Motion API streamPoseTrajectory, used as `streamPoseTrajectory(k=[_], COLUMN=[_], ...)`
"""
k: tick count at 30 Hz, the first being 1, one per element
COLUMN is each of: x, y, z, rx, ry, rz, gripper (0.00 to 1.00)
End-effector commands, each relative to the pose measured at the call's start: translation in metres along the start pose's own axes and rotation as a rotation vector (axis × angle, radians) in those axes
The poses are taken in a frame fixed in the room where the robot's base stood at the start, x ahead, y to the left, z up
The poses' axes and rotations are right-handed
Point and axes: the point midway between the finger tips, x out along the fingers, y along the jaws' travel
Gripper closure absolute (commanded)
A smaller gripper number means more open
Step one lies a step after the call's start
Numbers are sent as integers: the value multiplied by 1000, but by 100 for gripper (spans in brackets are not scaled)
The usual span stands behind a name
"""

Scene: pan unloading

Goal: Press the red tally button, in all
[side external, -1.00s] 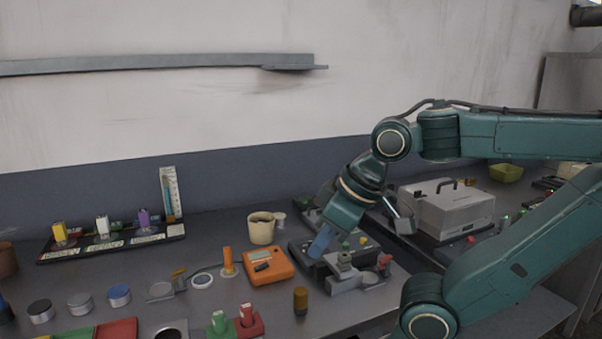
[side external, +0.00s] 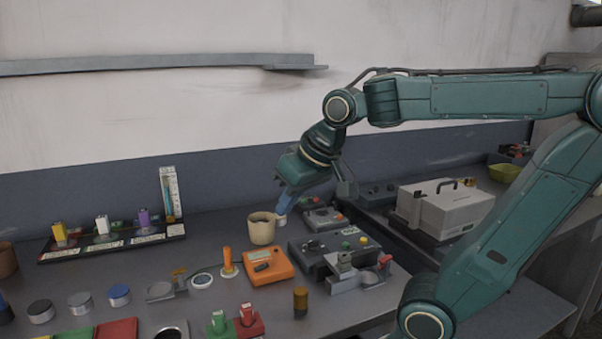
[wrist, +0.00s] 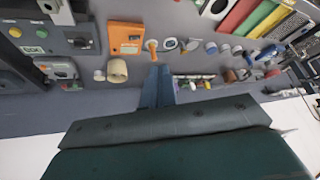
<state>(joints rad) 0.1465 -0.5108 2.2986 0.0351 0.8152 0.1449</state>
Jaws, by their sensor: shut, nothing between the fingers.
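My gripper (side external: 281,208) is shut and empty. Its blue-grey fingers point down and left, near the rim of the cream cup, at the back of the bench. The fingers also show in the wrist view (wrist: 157,72). A small grey box (side external: 322,219) stands behind the dark control panel, to the right of my fingertips. A small reddish spot (side external: 339,217) on it may be the red tally button, but it is too small to be sure. My gripper is apart from it.
The cream cup (side external: 262,232) is close to my fingers, with an orange box (side external: 268,267) in front. The dark panel (side external: 310,255) has yellow and green knobs. A grey fixture with a red handle (side external: 385,262) stands in front. A grey case (side external: 445,210) is at right.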

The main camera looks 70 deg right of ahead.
Motion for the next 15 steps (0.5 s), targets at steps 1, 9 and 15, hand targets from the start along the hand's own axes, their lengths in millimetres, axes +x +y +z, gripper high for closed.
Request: streamPoseTrajectory(k=[1,9,15], x=[3,21,37], y=[5,32,60], z=[-12,-72,-112], rx=[38,228,367], ry=[5,48,83], rz=[14,74,119], gripper=[100,100,100])
